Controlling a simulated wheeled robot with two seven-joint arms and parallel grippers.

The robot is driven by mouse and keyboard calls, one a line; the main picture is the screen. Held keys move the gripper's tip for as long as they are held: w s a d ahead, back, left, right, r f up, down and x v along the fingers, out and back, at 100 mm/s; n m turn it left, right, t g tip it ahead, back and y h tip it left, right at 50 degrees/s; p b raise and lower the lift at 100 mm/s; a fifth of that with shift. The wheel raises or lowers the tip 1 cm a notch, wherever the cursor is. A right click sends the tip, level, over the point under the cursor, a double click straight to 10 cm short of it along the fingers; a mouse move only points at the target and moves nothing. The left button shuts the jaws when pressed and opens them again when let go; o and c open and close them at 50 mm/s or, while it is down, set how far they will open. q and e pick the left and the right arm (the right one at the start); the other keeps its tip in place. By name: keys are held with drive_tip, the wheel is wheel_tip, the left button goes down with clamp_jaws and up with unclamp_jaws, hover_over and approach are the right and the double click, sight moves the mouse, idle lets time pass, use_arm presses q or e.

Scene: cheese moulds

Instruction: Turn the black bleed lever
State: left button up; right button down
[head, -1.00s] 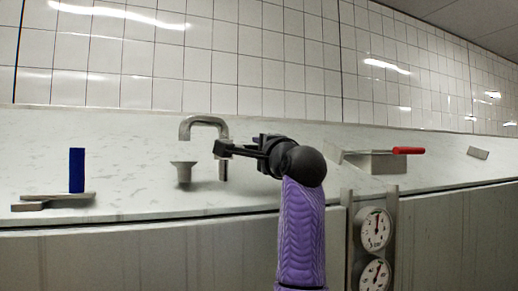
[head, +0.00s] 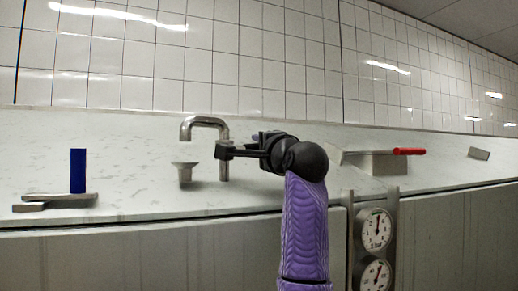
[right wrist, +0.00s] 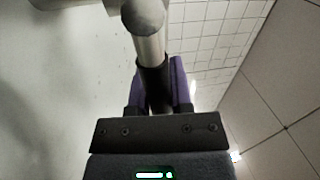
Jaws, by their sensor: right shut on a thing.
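The black bleed lever shows in the right wrist view as a black sleeve (right wrist: 153,88) on the end of a metal rod, between my fingers. My right gripper (head: 224,150) is shut on it, in front of the upright of the bent metal pipe (head: 205,121). In the head view, the dark fingers mostly hide the lever, and its exact angle cannot be told. The right gripper also fills the lower middle of the right wrist view (right wrist: 155,100). My left gripper is not in view.
A blue upright handle (head: 78,171) is on the far left, a red handle (head: 409,151) on the right. Two round gauges (head: 376,229) sit below, right of my arm. A tiled wall (head: 290,75) rises behind.

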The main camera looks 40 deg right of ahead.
drive_tip(key=w+a+r+n+y, duration=0.1)
drive_tip(key=a+r+n+y, duration=0.2)
drive_tip(key=n, duration=0.9)
drive_tip(key=shift+a+r+n, duration=0.2)
drive_tip(key=shift+r+n, duration=0.2)
drive_tip(key=shift+r, duration=0.65)
drive_tip(key=c, duration=0.5)
unclamp_jaws()
drive_tip(key=shift+g, duration=0.3)
drive_tip(key=shift+c, duration=0.2)
drive_tip(key=s+a+f+b, duration=0.1)
drive_tip(key=s+b, duration=0.5)
drive_tip(key=s, duration=0.3)
drive_tip(key=shift+s+a+b, duration=0.2)
drive_tip(key=shift+s+b, duration=0.15)
drive_tip(key=shift+s, duration=0.05)
